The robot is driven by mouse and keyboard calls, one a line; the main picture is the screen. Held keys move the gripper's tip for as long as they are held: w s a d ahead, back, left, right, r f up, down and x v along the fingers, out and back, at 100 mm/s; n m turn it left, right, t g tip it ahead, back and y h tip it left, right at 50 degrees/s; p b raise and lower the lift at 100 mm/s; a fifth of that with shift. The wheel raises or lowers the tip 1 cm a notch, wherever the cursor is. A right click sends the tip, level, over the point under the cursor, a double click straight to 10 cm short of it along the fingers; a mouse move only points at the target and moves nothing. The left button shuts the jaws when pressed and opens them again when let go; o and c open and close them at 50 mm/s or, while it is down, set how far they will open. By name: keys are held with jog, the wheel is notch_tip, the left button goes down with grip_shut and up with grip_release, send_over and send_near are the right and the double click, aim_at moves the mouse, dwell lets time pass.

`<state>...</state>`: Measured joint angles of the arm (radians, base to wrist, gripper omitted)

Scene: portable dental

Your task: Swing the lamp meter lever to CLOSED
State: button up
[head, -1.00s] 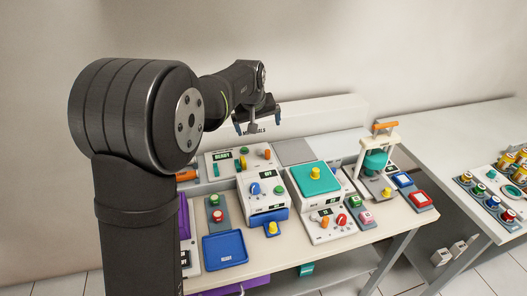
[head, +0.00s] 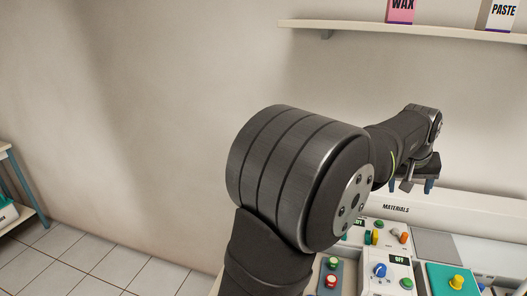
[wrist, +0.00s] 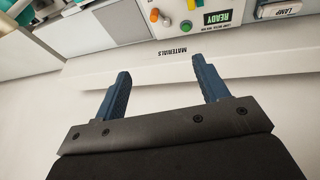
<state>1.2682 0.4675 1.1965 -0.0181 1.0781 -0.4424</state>
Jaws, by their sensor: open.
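My gripper (head: 411,186) is open and empty, held in the air by the rail marked MATERIALS. In the wrist view its two blue fingers (wrist: 162,90) are apart with nothing between them. Beyond them is a white panel with a READY display (wrist: 217,18), a green button (wrist: 186,26) and an orange handle (wrist: 154,15). The label below the display is too small to read surely, so I cannot confirm this is the lamp meter.
The MATERIALS rail (head: 450,211) runs along the table's back. In front are an OFF box with a blue knob (head: 380,270), a teal pad (head: 440,278) with a yellow knob, and red and green buttons (head: 331,272). A wall shelf (head: 400,29) holds WAX and PASTE boxes.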

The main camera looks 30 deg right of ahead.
jog(key=c, duration=0.5)
jog(key=n+t+y, duration=0.2)
jog(key=n+t, duration=0.1)
send_near(406, 235)
jog(key=x, duration=0.9)
jog(key=shift+w+f, duration=0.1)
grip_shut()
